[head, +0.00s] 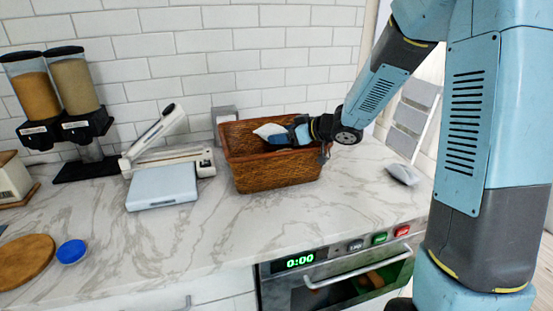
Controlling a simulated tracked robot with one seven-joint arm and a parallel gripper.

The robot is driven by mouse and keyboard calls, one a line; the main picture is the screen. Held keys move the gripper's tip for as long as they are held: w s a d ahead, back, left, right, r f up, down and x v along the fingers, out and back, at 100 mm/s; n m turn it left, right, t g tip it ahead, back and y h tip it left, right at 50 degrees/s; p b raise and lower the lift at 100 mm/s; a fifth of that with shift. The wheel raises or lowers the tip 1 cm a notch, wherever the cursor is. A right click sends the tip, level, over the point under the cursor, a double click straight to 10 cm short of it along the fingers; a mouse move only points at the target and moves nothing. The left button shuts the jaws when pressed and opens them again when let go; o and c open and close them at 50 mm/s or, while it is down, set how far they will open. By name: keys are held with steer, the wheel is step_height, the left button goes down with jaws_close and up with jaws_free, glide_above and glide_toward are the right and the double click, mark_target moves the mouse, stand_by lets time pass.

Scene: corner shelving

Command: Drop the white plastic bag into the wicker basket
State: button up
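The wicker basket (277,172) is a brown rectangular open box standing on the marble counter against the tiled wall. My gripper (277,138) reaches in from the right, over the basket's right side, pointing left. A small white piece, which looks like the white plastic bag (268,130), is at the gripper's fingertips, over the basket's opening near the back. The gripper appears shut on it, though the fingers are small and partly hidden. The basket's floor is hidden by its front wall.
Left of the basket are a white slicer-like device (165,150), a pale flat scale (162,187) and a twin dispenser (58,100). A grey-white item (402,174) lies right of the basket. An oven (335,275) is below. Counter in front of the basket is clear.

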steer(key=o, duration=0.5)
steer(key=v, duration=1.3)
steer(key=shift+s+d, duration=0.25)
